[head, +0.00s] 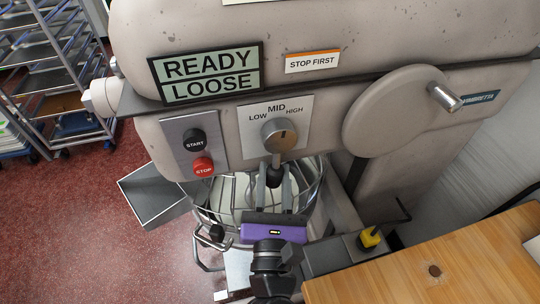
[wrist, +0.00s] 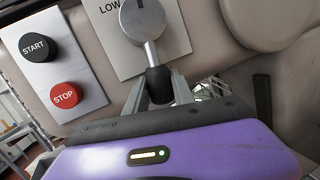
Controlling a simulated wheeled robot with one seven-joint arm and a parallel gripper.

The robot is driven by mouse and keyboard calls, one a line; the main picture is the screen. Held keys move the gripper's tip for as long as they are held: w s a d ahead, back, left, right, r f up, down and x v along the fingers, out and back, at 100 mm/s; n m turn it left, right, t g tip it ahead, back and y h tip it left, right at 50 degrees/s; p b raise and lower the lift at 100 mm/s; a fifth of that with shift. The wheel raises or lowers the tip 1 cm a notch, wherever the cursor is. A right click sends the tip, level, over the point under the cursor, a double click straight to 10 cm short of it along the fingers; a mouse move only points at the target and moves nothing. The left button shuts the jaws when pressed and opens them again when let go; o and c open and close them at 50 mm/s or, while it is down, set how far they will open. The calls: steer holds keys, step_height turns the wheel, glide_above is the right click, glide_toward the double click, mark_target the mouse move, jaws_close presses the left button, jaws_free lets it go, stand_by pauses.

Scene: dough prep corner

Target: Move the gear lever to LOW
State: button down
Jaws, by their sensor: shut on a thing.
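The gear lever has a round grey hub (head: 280,135) on a white plate marked LOW, MID and HIGH (head: 276,108). Its dark index mark points up, close to MID. The lever's stalk hangs down from the hub and ends in a black knob (wrist: 158,84). My gripper (head: 275,181), with its purple body below, has its two grey fingers on either side of the knob and is shut on it. In the wrist view the hub (wrist: 143,18) is cut by the top edge, and only LOW is readable.
Left of the lever are a black START button (head: 195,140) and a red STOP button (head: 203,166). A display (head: 207,73) reads READY and LOOSE. A sign (head: 312,61) says STOP FIRST. The wire-guarded bowl (head: 315,195) is behind my gripper; a wooden table (head: 450,265) is at lower right.

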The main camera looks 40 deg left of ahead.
steer(key=shift+w+d+n+y, duration=0.35)
steer(key=shift+w+n, duration=0.1)
steer(key=shift+n, duration=0.25)
steer(key=shift+w+d+n+y+b, duration=0.4)
steer(key=shift+w+n, duration=0.1)
steer(key=shift+n, duration=0.4)
steer(key=shift+w+d+r+n, duration=0.1)
steer(key=shift+w+d+n, duration=0.1)
steer(key=shift+n, duration=0.4)
steer(key=shift+w+d+r+n+y, duration=0.1)
steer(key=shift+w+d+n+y, duration=0.3)
steer(key=shift+n, duration=0.4)
steer(key=shift+w+d+r+n+y+b, duration=0.2)
steer(key=shift+w+n+y+b, duration=0.2)
steer(key=shift+n, duration=0.5)
steer(key=shift+s, duration=0.1)
